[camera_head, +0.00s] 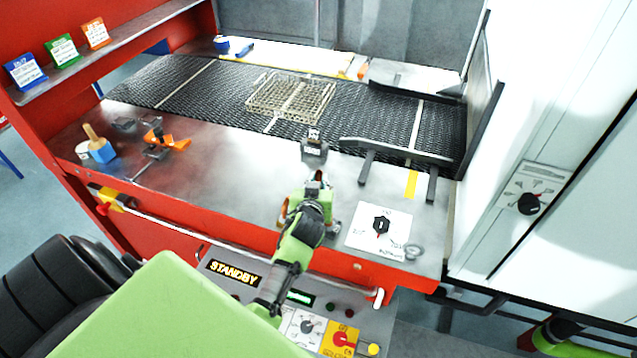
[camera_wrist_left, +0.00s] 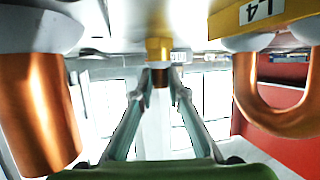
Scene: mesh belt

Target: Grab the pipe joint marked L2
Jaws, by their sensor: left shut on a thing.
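My left gripper (camera_head: 315,184) reaches over the front of the metal worktop. A copper U-shaped joint (camera_wrist_left: 285,115) with a yellow tag marked L4 is close on the right of that view. A wider copper piece (camera_wrist_left: 42,110) is close on the left; no mark shows on it. In the head view copper parts (camera_head: 334,225) show beside the gripper, partly hidden by it.
A black mesh belt (camera_head: 215,88) carries a wire basket (camera_head: 262,106). A dark labelled block (camera_head: 314,150) stands just behind the gripper. A black rail (camera_head: 395,150) and a white dial card (camera_head: 378,240) are to the right. An orange-handled tool (camera_head: 170,142) and blue pot (camera_head: 102,152) are left.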

